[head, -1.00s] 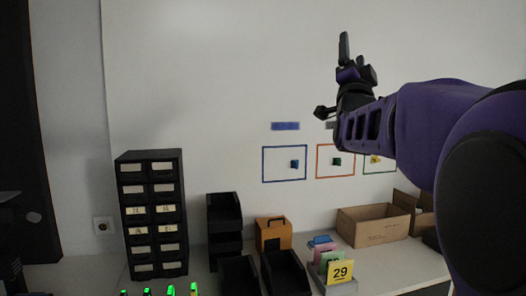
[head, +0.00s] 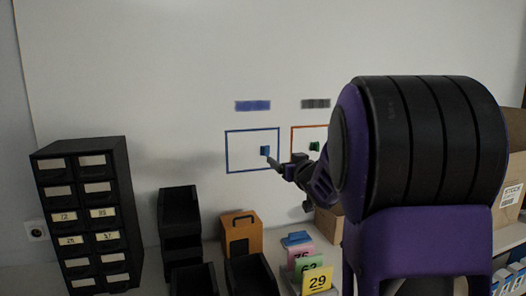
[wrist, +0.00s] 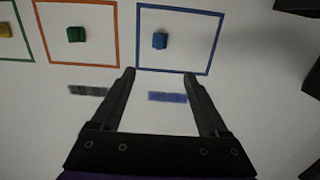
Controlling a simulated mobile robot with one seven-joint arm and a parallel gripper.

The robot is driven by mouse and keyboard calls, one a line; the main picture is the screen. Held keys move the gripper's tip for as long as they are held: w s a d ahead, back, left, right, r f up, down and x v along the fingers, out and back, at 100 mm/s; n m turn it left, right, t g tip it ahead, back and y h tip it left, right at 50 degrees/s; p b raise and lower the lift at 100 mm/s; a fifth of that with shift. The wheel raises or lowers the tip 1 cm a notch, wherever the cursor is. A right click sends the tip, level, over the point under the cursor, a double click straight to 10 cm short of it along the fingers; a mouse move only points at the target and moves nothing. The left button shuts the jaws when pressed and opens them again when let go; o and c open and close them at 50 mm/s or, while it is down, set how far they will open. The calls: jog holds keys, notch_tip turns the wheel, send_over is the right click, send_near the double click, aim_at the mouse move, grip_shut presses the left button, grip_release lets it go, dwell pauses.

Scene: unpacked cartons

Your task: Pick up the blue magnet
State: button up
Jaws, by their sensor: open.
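The blue magnet (head: 265,150) is a small block on the white wall board, inside the blue outlined square (head: 226,150). In the wrist view the blue magnet (wrist: 160,41) lies beyond my fingertips, roughly centred between them. My gripper (head: 272,162) reaches in from the right, with a fingertip close to the magnet in the head view; I cannot tell whether they touch. In the wrist view my gripper (wrist: 160,73) is open, its two fingers wide apart with nothing between them.
A green magnet (wrist: 77,34) sits in the orange square (wrist: 118,30) beside the blue one; a yellow magnet (wrist: 5,30) is further along. Below stand a black drawer cabinet (head: 128,200), an orange box (head: 242,238), black bins (head: 180,200) and number cards (head: 318,279).

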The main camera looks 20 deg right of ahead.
aim_at(268, 148)
jog(key=w, duration=0.5)
jog(key=w+p, duration=0.1)
jog(key=w, duration=0.4)
jog(key=w+p, duration=0.1)
jog(key=w, duration=0.4)
jog(key=shift+d+f, duration=0.1)
jog(key=shift+f, duration=0.25)
grip_shut()
